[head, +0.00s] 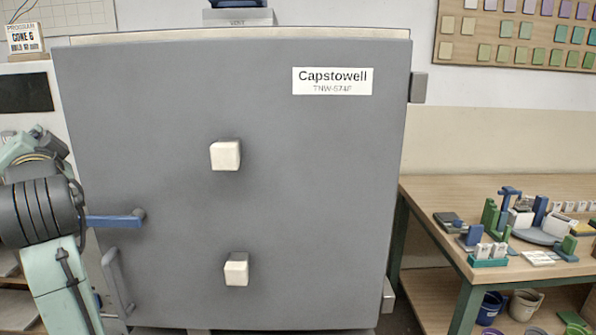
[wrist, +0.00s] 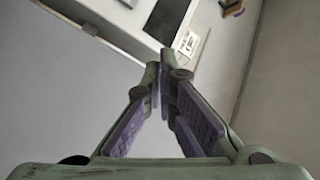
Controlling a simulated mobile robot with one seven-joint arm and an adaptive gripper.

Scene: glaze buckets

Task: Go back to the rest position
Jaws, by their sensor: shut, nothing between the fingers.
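My gripper (wrist: 163,80) shows in the wrist view with its purple-padded fingers brought together at the tips and nothing between them. It points toward a pale wall and is clear of any object. In the head view my arm stands at the far left, in front of the kiln's left edge; I cannot make out the gripper there.
A large grey kiln (head: 150,100) fills the middle, its door closed, with a blue lever (head: 115,220) close to my arm. A wooden table (head: 430,195) with small items stands right, buckets (head: 524,304) below. A program sign (head: 25,40) is at upper left.

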